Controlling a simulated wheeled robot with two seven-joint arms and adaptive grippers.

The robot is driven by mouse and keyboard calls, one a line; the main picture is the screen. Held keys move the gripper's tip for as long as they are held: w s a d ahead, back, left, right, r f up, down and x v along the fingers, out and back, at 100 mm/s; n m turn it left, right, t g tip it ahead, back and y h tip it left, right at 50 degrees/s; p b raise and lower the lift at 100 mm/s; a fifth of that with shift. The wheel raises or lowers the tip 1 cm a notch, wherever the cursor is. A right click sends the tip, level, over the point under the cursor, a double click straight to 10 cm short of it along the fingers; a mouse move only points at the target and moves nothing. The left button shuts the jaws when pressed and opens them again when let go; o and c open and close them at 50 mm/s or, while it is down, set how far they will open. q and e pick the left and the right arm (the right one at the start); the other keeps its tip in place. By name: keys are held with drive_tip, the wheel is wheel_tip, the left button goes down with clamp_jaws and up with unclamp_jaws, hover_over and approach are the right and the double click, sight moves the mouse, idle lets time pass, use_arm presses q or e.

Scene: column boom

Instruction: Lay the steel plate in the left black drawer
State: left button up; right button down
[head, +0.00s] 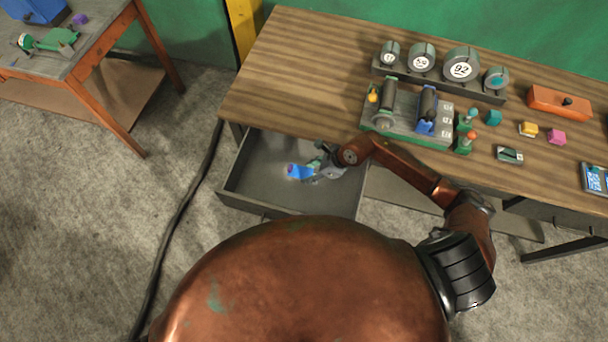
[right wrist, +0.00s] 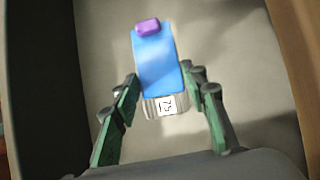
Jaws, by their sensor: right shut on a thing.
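The left black drawer (head: 240,185) stands open under the left end of the bench, and its grey floor shows. My right gripper (head: 315,170) is over the drawer's inside, shut on a blue piece (head: 296,171). In the right wrist view the blue piece (right wrist: 158,62) is between the green fingers (right wrist: 160,82). It has a purple block (right wrist: 147,26) at its far end and a grey ribbed near end with a white number label (right wrist: 166,105). I cannot tell if this is the steel plate, or whether it touches the drawer floor. My left gripper is not in view.
The wooden bench (head: 300,60) holds a rack of numbered discs (head: 461,66), a grey fixture with rollers (head: 405,115), an orange box (head: 560,102) and small coloured blocks. A second table (head: 75,60) is at upper left. A black cable (head: 180,200) runs along the floor left of the drawer.

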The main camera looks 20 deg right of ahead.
sight(305, 171)
drive_tip(key=shift+w+a+f, duration=0.45)
drive_tip(key=shift+w+f, duration=0.1)
drive_tip(key=shift+f, duration=0.15)
drive_tip(key=shift+w+a+f, duration=0.4)
drive_tip(key=shift+w+f, duration=0.15)
drive_tip(key=shift+f, duration=1.6)
drive_tip(key=c, duration=1.2)
unclamp_jaws()
drive_tip(key=shift+s+d+f, duration=0.1)
drive_tip(key=v, duration=1.2)
